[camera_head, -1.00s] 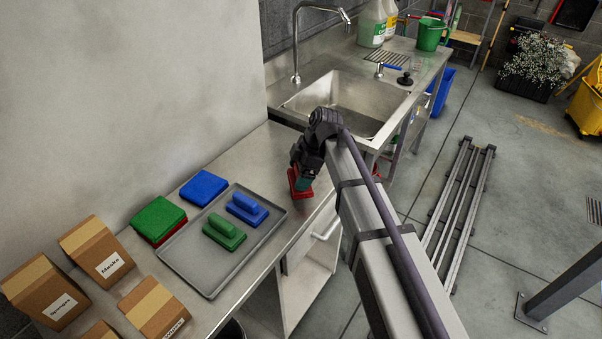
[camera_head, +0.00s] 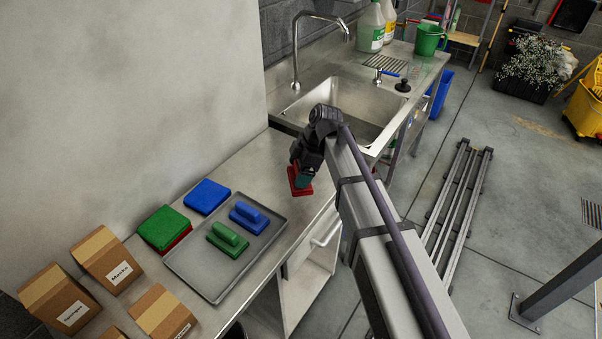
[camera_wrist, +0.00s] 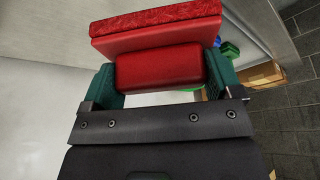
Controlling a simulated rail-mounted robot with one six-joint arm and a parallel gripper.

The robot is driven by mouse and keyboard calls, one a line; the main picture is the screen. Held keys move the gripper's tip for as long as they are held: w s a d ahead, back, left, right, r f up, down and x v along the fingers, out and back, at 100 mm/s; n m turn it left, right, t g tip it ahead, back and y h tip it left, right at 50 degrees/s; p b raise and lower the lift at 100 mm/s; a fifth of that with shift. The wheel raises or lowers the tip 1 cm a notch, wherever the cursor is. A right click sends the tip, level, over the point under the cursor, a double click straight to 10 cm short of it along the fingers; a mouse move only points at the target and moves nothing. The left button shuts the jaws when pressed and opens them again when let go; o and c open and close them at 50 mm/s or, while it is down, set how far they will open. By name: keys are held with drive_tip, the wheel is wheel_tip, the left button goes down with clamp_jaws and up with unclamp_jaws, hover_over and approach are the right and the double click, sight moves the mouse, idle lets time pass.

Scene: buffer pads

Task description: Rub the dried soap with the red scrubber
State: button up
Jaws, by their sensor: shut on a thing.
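My gripper (camera_head: 303,178) is shut on the red scrubber (camera_head: 300,188), holding it over the steel counter between the grey tray and the sink. In the wrist view the red scrubber (camera_wrist: 158,68) has its handle between the green fingers, with its rough red pad facing away from my gripper (camera_wrist: 160,82). I cannot tell whether the pad touches the counter. No dried soap can be made out in either view.
A grey tray (camera_head: 218,290) holds a green scrubber (camera_head: 228,240) and a blue scrubber (camera_head: 249,218). Stacked green and red pads (camera_head: 165,228) and a blue pad (camera_head: 207,196) lie beside it. Cardboard boxes (camera_head: 107,262) stand at the left. The sink (camera_head: 345,98) lies beyond my gripper.

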drive_tip(key=shift+f, duration=0.1)
idle(0.3)
wheel_tip(320, 180, down, 7)
drive_tip(key=b, duration=0.7)
drive_tip(key=shift+f, duration=0.15)
drive_tip(key=shift+s+f+b, duration=0.1)
drive_tip(key=shift+b, duration=0.25)
drive_tip(key=shift+s+d, duration=0.45)
drive_tip(key=shift+d, duration=0.35)
drive_tip(key=shift+s+d, duration=0.6)
drive_tip(key=shift+d, duration=0.3)
drive_tip(key=shift+w+a, duration=0.55)
drive_tip(key=shift+a, duration=0.25)
drive_tip(key=shift+w+a, duration=0.55)
drive_tip(key=shift+a, duration=0.25)
drive_tip(key=shift+a+r+p, duration=0.15)
drive_tip(key=shift+r+p, duration=0.45)
drive_tip(key=shift+p, duration=0.1)
wheel_tip(320, 180, up, 7)
drive_tip(key=p, duration=0.6)
drive_tip(key=shift+f, duration=0.15)
